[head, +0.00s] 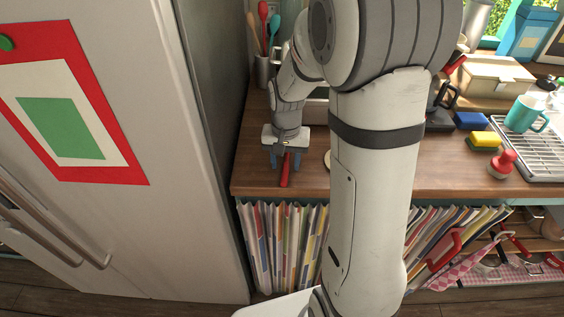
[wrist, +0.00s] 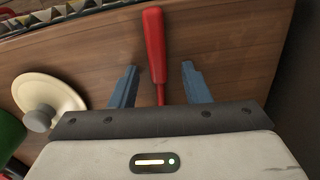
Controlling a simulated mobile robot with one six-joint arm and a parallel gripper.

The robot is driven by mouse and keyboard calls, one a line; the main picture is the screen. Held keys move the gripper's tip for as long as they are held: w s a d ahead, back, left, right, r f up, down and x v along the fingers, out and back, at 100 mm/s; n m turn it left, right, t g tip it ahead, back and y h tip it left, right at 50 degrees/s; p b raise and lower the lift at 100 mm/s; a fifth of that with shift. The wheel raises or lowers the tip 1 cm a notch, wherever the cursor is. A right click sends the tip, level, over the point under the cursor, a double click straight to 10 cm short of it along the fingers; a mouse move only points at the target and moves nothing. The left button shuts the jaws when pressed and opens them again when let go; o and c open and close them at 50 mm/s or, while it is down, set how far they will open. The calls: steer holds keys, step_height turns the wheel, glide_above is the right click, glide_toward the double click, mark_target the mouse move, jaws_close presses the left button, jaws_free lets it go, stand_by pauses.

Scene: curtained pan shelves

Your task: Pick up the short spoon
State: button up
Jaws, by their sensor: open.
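A red-handled utensil (wrist: 154,45), which looks like the short spoon, lies on the wooden counter. In the head view its red handle (head: 285,171) points toward the counter's front edge. My gripper (wrist: 156,82) is open, with one blue finger on each side of the handle's thin end in the wrist view. In the head view my gripper (head: 287,163) is low over the counter at its left end. Neither finger visibly touches the utensil. The far end of the utensil is hidden beneath my gripper.
A cream lid with a grey knob (wrist: 48,100) lies beside my gripper. The fridge (head: 130,150) stands close at the left. A utensil holder (head: 264,70) is at the back. A yellow sponge (head: 484,141), red stamp-like object (head: 502,164) and drying rack (head: 540,150) are at the right.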

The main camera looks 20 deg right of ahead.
mark_target(285, 165)
jaws_close()
stand_by(0.3)
step_height(285, 165, up, 10)
steer(key=shift+b, duration=0.35)
stand_by(0.3)
steer(key=c, duration=0.7)
jaws_free()
jaws_close()
